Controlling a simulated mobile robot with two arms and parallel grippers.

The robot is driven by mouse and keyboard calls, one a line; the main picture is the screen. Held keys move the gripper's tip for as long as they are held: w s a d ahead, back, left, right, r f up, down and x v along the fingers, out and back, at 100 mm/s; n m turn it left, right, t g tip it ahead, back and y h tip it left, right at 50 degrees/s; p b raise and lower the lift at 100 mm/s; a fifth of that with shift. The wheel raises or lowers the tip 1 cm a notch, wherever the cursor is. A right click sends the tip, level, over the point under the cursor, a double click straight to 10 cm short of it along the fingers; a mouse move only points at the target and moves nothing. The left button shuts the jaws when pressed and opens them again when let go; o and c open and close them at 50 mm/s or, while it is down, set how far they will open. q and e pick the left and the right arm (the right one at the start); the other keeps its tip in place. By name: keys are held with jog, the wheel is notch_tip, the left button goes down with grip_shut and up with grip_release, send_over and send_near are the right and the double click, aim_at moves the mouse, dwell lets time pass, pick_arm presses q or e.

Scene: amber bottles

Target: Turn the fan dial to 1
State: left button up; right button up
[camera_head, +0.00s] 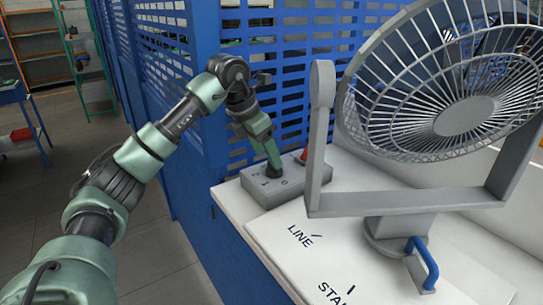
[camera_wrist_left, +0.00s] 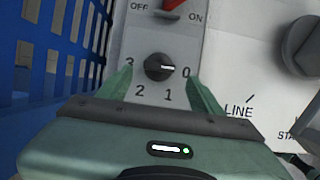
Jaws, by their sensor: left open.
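The fan dial (camera_wrist_left: 159,67) is a small round black knob on a grey control box, with 3, 2, 1 and 0 printed around it. Its white mark points right, toward the 0. My left gripper (camera_wrist_left: 162,92) is open, with one green finger on each side of the dial in the left wrist view; I cannot tell whether they touch it. My right gripper is not in view.
A red OFF/ON switch (camera_wrist_left: 174,4) is on the same box, beyond the dial. A blue slatted panel (camera_head: 185,75) stands close behind my left arm. The white panel marked LINE (camera_head: 310,250) has clear space in front.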

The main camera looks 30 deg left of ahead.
aim_at(271, 170)
pick_arm(q)
jog(key=x, duration=0.2)
jog(key=shift+w+f, duration=0.3)
jog(key=shift+w, duration=0.1)
jog(key=shift+w+d+f+p, duration=0.1)
jog(key=shift+w+f+p, duration=0.1)
jog(key=shift+f+p, duration=0.2)
jog(key=shift+s, duration=0.1)
jog(key=c, duration=1.4)
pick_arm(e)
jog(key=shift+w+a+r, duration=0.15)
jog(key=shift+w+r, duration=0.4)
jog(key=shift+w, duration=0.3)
